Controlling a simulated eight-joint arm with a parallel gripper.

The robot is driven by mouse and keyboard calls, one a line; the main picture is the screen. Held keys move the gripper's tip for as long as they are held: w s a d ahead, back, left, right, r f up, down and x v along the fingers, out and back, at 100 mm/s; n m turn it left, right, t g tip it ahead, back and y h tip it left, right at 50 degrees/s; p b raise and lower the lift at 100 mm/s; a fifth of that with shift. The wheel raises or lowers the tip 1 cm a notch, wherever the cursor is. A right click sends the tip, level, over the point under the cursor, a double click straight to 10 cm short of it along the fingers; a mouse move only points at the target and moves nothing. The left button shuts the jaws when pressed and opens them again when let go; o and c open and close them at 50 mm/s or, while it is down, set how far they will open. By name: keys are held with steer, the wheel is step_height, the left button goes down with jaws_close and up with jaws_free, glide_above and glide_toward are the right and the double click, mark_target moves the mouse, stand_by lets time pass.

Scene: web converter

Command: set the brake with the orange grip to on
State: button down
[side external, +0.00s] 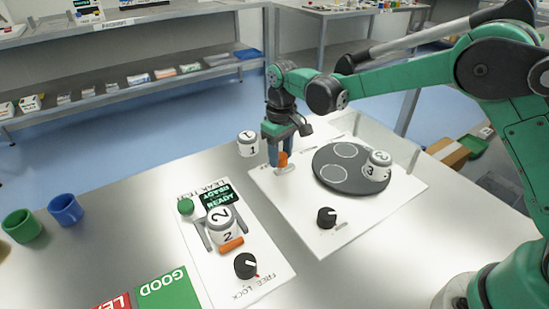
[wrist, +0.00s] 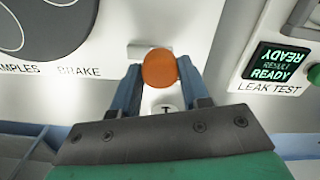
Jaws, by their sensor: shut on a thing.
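The brake's orange grip (side external: 283,158) stands at the far left part of the white turntable panel (side external: 268,185). My gripper (side external: 277,157) comes down from above with its blue fingers around the grip. In the wrist view, the round orange grip (wrist: 160,69) sits between the two fingertips (wrist: 160,73), which are shut on it. A pale slot piece (wrist: 143,51) shows just beyond the grip, toward its left. The printed word BRAKE (wrist: 79,71) is to the left. The fingers hide the grip's base, so I cannot tell the brake's setting.
A dark turntable (side external: 330,181) carries a white canister marked 3 (side external: 377,167). A black knob (side external: 326,217) is in front. Canister 1 (side external: 248,144) stands close behind my gripper. The leak test panel (side external: 258,282) holds canister 2 (side external: 221,225). Cups stand far left.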

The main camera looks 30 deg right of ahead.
mark_target(295, 167)
stand_by(0.4)
steer(key=shift+d, duration=2.15)
steer(key=shift+c, duration=2.1)
jaws_free()
steer(key=shift+a+r, duration=0.1)
steer(key=shift+r, duration=2.75)
